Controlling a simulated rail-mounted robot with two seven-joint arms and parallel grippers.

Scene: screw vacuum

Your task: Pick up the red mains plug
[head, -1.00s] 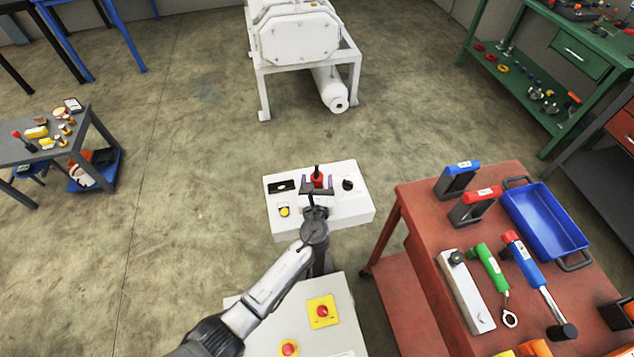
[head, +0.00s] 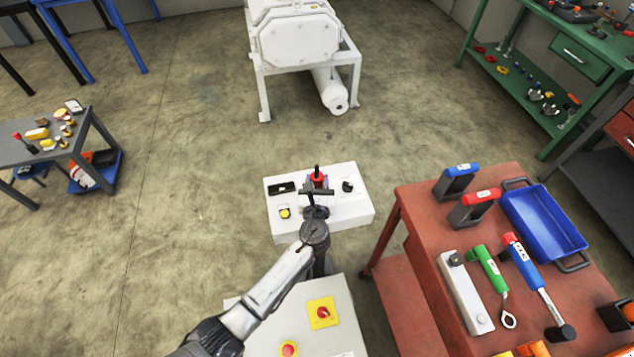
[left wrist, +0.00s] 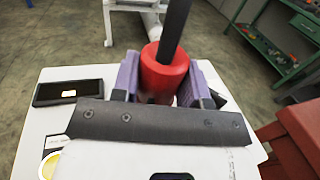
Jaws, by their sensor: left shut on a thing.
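The red mains plug (head: 318,176) stands upright on the top of a white box (head: 350,207), with a black cable rising from it. My left gripper (head: 317,182) reaches over the box and is shut on the plug. In the left wrist view the red plug (left wrist: 164,73) sits between the two purple finger pads (left wrist: 163,80), which touch its sides. The plug's lower part is hidden behind the dark gripper bar. My right gripper is not in view.
On the white box are a black-framed display (head: 281,188), a black knob (head: 347,186) and a yellow button (head: 285,212). A red table (head: 415,215) with tools and a blue tray (head: 545,225) stands to the right. A white cabinet with red buttons is in front.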

